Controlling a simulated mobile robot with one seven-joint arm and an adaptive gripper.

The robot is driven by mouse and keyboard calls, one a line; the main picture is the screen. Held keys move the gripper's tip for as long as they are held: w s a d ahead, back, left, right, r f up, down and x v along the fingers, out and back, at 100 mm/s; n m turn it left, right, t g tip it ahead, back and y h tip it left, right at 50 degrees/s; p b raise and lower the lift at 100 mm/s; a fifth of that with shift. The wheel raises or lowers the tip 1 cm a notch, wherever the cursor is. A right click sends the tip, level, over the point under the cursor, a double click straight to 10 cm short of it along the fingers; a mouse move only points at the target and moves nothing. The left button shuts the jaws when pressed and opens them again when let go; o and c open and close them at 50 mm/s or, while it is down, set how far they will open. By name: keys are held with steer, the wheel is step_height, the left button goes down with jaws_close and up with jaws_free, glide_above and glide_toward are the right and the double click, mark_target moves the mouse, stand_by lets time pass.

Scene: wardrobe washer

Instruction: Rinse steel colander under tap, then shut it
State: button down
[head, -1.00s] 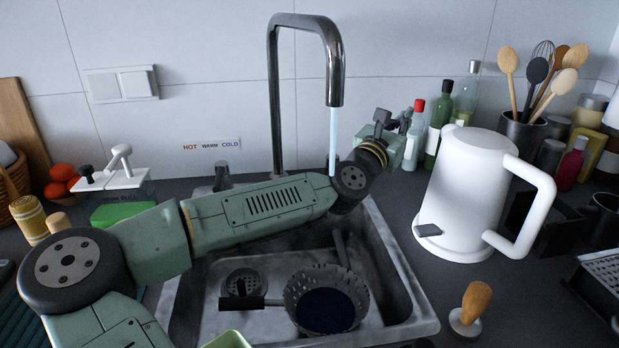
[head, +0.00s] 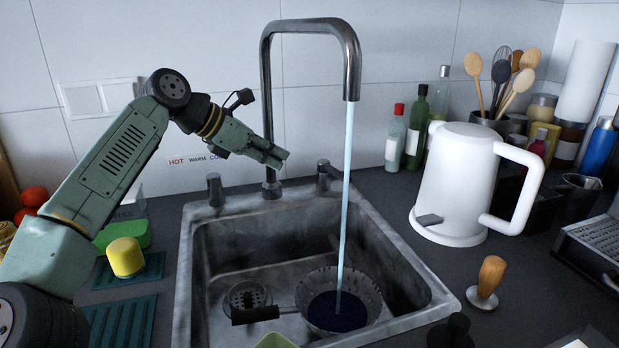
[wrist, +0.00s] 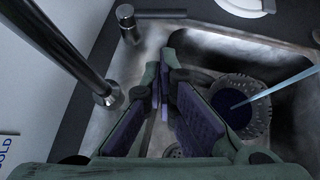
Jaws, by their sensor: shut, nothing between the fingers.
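The steel colander (head: 375,290), its inside dark blue, sits in the sink (head: 222,300) with its black handle pointing left. A water stream (head: 345,215) runs from the tap (head: 270,110) into it. The colander (wrist: 262,128) and stream (wrist: 285,86) also show in the wrist view. One tap knob (head: 215,190) stands left of the tap column and another (head: 325,172) right of it. My gripper (head: 281,160) is shut and empty, in front of the column above the sink's back edge. In the wrist view its purple-padded fingers (wrist: 165,68) point toward a knob (wrist: 128,24).
A white kettle (head: 458,185) stands right of the sink, with bottles (head: 415,130) behind it. A wooden-handled stopper (head: 490,278) is at the right front. The counter between sink and kettle is narrow.

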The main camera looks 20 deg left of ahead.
steer(key=p+x, duration=0.1)
steer(key=x, duration=0.3)
steer(key=p+x, duration=0.1)
steer(key=x, duration=0.3)
steer(key=r+p+x, duration=0.1)
steer(key=x, duration=0.3)
steer(key=shift+w+d+p, duration=0.2)
steer(key=shift+d+p, duration=0.1)
steer(key=shift+w+d+f, duration=0.35)
steer(key=shift+w+d, duration=0.15)
steer(key=shift+w, duration=0.1)
steer(key=d+b, duration=0.1)
steer(key=w+d+b, duration=0.1)
steer(key=shift+d, duration=0.3)
steer(key=shift+s, duration=0.1)
